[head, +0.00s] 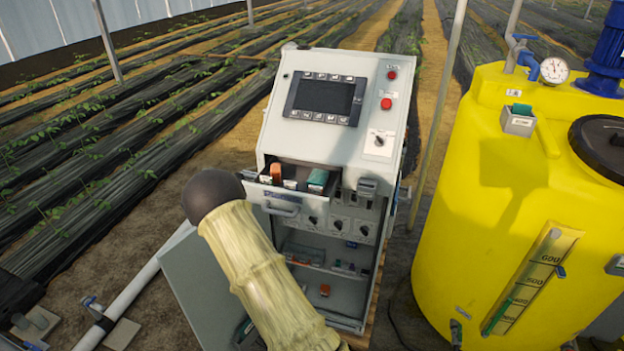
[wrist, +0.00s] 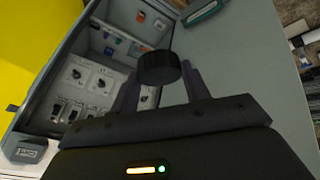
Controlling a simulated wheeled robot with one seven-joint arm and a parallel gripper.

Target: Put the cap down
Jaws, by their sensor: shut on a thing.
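In the wrist view my gripper (wrist: 158,80) is shut on a round black cap (wrist: 157,66) with a ribbed edge. The cap sits between the two fingertips, apart from any surface as far as I can tell. Behind it are the inside of the open cabinet and its grey door (wrist: 238,65). In the head view my arm in its beige sleeve hides the gripper and the cap.
The grey control cabinet (head: 338,142) stands in the middle with its drawer (head: 283,207) pulled out, holding orange and green items. Shelves below hold small parts. A yellow tank (head: 480,190) with a black lid (head: 602,146) stands right. A white pipe (head: 128,294) lies left.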

